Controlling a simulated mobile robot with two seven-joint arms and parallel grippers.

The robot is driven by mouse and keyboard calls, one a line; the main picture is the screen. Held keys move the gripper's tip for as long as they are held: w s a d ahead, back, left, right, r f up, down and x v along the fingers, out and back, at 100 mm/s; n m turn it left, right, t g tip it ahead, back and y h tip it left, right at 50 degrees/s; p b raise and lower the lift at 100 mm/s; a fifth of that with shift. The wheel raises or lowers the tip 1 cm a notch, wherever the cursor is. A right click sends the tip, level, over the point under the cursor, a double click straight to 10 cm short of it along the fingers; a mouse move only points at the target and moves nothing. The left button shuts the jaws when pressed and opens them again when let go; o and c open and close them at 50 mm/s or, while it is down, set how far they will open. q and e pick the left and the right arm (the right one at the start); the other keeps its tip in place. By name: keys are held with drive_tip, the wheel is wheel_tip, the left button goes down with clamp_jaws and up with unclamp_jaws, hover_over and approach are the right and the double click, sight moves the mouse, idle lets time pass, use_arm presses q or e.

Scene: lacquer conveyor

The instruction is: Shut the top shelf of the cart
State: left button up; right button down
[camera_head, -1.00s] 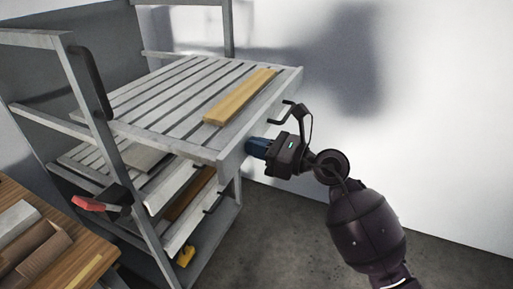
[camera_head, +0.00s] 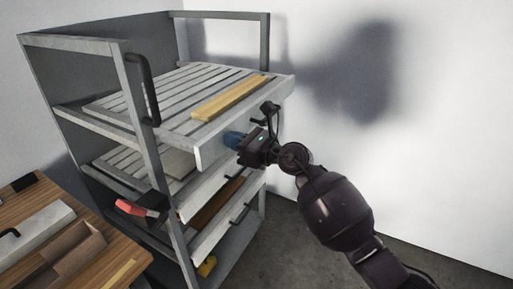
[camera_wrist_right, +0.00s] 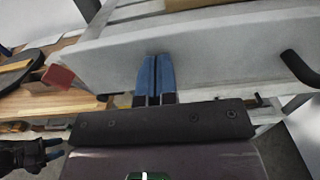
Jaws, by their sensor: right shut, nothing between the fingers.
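The cart's top shelf (camera_head: 151,83) is a grey slatted drawer that juts out past the frame at the front. A light wooden plank (camera_head: 230,98) lies on it. A dark handle (camera_head: 270,112) is on its front panel. My right gripper (camera_head: 232,139) is shut and empty at the panel's left part. In the right wrist view the closed blue fingers (camera_wrist_right: 154,73) point at the panel (camera_wrist_right: 215,62), overlapping it; contact is unclear. A dark gripper-like shape (camera_wrist_right: 35,155) at the lower left may be my left gripper; its jaws are unclear.
Lower shelves with handles (camera_head: 240,213) also stick out below. A red and black object (camera_head: 140,206) is at the cart's near post. A wooden table (camera_head: 25,203) with boxes stands at the left. The wall (camera_head: 420,130) is right of the cart.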

sight(198, 127)
drive_tip(key=b+x, duration=0.1)
drive_tip(key=x, duration=0.9)
drive_tip(key=shift+w+a+f, duration=0.15)
drive_tip(key=shift+w+a, duration=0.05)
drive_tip(key=shift+w+a+b, duration=0.3)
drive_tip(key=shift+a, duration=0.15)
drive_tip(key=shift+r, duration=0.25)
drive_tip(key=shift+r, duration=0.15)
drive_tip(key=shift+d, duration=0.1)
